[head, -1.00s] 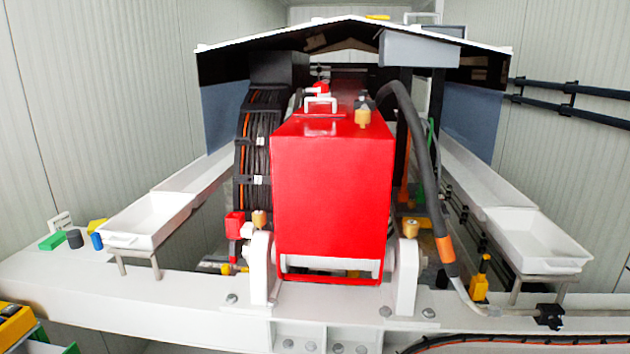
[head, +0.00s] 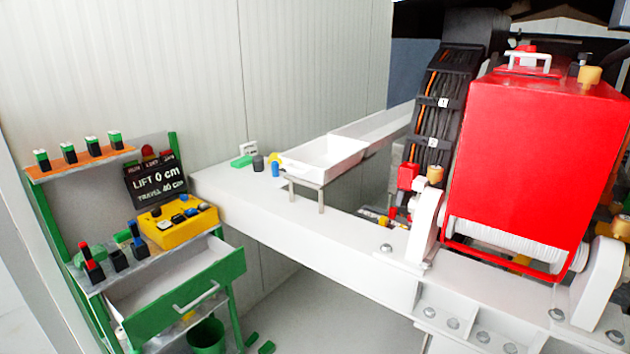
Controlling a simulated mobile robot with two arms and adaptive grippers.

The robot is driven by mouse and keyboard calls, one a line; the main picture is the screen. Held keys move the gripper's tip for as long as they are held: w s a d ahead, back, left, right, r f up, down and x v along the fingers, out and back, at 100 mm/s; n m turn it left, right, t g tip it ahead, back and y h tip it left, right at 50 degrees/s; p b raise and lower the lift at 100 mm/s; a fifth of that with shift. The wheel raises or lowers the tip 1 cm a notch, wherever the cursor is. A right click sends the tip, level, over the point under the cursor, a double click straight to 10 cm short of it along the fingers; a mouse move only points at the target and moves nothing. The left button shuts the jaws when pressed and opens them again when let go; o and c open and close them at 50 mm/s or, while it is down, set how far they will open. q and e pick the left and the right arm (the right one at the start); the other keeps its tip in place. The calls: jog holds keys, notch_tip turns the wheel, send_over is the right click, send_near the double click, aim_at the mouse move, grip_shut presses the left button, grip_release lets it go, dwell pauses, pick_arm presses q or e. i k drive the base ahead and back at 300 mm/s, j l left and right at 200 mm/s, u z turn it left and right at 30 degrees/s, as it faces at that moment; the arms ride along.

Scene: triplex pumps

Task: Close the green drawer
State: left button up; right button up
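The green drawer (head: 188,297) is in a green and grey workbench at the lower left of the head view. It is pulled out, its grey inside shows, and it looks empty in the part I can see. Its green front carries a pale bar handle (head: 196,297) and faces the right and toward me. Neither of my grippers shows in this view.
A green bucket (head: 207,337) is below the drawer. A white beam (head: 330,240) with a red machine (head: 535,165) fills the middle and right.

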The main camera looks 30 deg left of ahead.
aim_at(187, 277)
jog(key=u, duration=1.8)
